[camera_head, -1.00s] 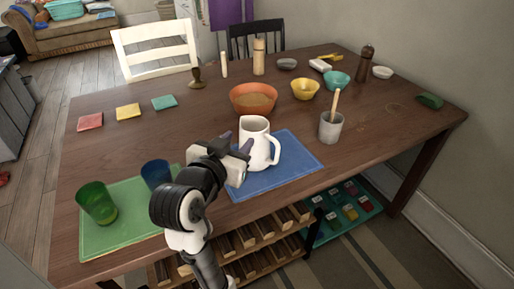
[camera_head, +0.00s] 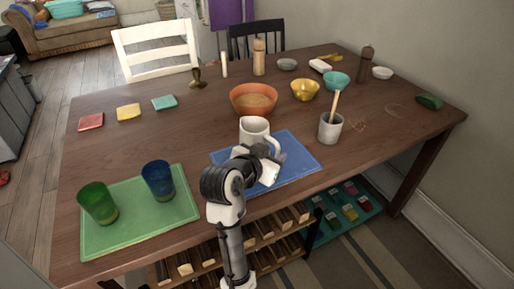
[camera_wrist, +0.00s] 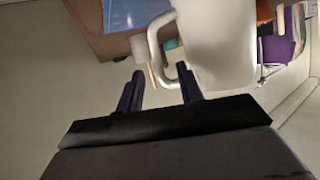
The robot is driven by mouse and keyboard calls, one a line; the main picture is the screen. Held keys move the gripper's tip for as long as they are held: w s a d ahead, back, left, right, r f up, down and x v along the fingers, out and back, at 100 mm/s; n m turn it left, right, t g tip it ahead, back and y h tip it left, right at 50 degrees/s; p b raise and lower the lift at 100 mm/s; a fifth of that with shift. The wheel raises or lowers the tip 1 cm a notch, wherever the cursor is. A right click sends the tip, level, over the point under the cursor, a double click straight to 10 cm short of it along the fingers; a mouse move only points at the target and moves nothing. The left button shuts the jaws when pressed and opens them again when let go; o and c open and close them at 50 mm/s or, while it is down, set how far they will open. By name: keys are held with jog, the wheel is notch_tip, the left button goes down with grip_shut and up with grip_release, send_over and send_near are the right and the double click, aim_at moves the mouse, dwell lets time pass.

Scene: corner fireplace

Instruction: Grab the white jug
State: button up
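The white jug (camera_head: 253,129) stands upright on the blue mat (camera_head: 305,150) near the table's front edge. In the head view my gripper (camera_head: 277,156) is in front of the jug and hides its lower part and some of its handle. In the wrist view the jug (camera_wrist: 222,45) fills the top right, with its handle (camera_wrist: 156,42) facing the fingers. My gripper (camera_wrist: 161,78) is open there, its two dark fingers apart. The lower part of the handle shows between the fingertips; I cannot tell whether the right finger touches the jug.
An orange bowl (camera_head: 254,92) stands just behind the jug. A grey cup (camera_head: 330,131) with a wooden stick is to the right. Green (camera_head: 97,204) and blue (camera_head: 158,180) glasses stand on a green mat (camera_head: 135,228) at left.

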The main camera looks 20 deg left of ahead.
aim_at(277, 151)
jog(key=x, duration=0.3)
jog(key=shift+w+d, duration=0.1)
jog(key=shift+w, duration=0.25)
grip_shut()
